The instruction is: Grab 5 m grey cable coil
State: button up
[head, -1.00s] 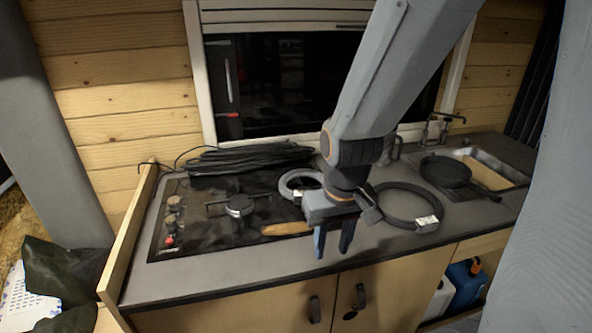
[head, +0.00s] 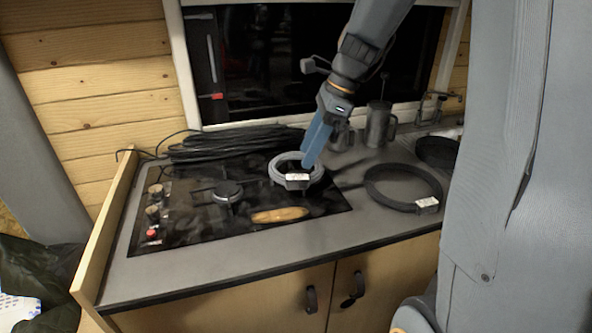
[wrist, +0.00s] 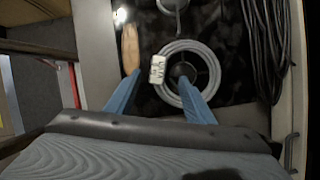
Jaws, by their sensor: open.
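A light grey cable coil (head: 274,172) with a white label lies on the right part of the black hob. It also shows in the wrist view (wrist: 213,62), its label (wrist: 157,70) turned to the left side. My gripper (head: 313,158) is open, with its blue fingers pointing down at the coil's back right part. In the wrist view my fingers (wrist: 158,88) are spread apart, one over the coil's near edge and one left of it. I cannot tell whether they touch it. The label text is too small to read.
A larger black coil (head: 373,190) with a label lies on the worktop to the right. A bread-like brown piece (head: 280,215) lies in front of the grey coil. A heap of black cable (head: 220,143) lies behind the hob. Metal pots (head: 380,125) stand behind right.

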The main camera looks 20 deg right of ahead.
aim_at(297, 176)
jog(key=x, duration=0.3)
jog(key=p+x, duration=0.1)
jog(key=x, duration=0.3)
jog(key=shift+s+d+p, duration=0.15)
jog(key=shift+s+p, duration=0.05)
jog(key=shift+p, duration=0.1)
grip_shut()
